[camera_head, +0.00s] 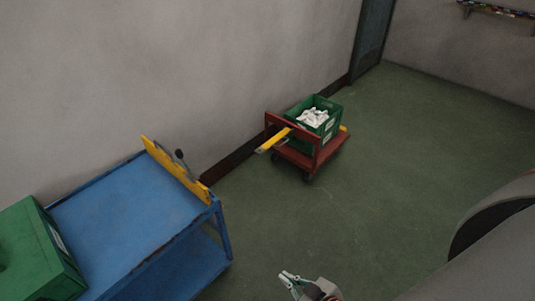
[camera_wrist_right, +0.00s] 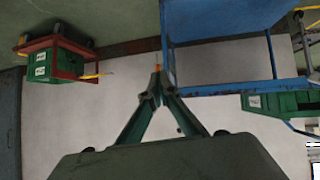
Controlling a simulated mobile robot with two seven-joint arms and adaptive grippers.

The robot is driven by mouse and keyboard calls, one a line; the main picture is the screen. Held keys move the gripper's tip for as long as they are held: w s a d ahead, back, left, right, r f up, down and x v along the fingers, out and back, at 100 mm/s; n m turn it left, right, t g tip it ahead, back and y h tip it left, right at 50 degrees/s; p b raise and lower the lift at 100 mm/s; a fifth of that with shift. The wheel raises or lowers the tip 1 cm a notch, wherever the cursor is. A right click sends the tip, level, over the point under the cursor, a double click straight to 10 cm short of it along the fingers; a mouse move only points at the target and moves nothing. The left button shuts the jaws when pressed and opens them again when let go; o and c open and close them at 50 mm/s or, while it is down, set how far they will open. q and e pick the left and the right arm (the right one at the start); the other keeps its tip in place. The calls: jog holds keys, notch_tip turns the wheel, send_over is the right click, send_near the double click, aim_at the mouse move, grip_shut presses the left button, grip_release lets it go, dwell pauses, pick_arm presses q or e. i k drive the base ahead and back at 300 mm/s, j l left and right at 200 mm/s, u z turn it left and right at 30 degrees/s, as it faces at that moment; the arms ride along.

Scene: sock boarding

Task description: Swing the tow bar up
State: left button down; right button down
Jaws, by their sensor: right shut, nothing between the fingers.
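A yellow bar (camera_head: 273,140) sticks out from the near left end of a small red cart (camera_head: 318,151) and slopes slightly down. It also shows in the right wrist view (camera_wrist_right: 92,76), where the scene appears upside down. My right gripper (camera_head: 287,278) is at the bottom of the head view, apart from the red cart and its bar. In the right wrist view its fingertips (camera_wrist_right: 156,84) meet with nothing between them. My left gripper is not in view.
A green crate (camera_head: 296,109) with white items sits on the red cart. A blue cart (camera_head: 122,217) at left carries another green crate (camera_head: 28,245) and a yellow plate (camera_head: 176,171) with a dark knob. The green floor between is clear.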

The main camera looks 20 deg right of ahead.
aim_at(270, 143)
jog(key=i+l, duration=0.1)
jog(key=l, duration=0.2)
jog(key=i+l, duration=0.1)
jog(key=l, duration=0.25)
jog(key=l+u, duration=0.1)
jog(key=l, duration=0.2)
jog(key=i+l, duration=0.15)
jog(key=i, duration=0.15)
jog(key=i+l, duration=0.2)
jog(key=i, duration=0.15)
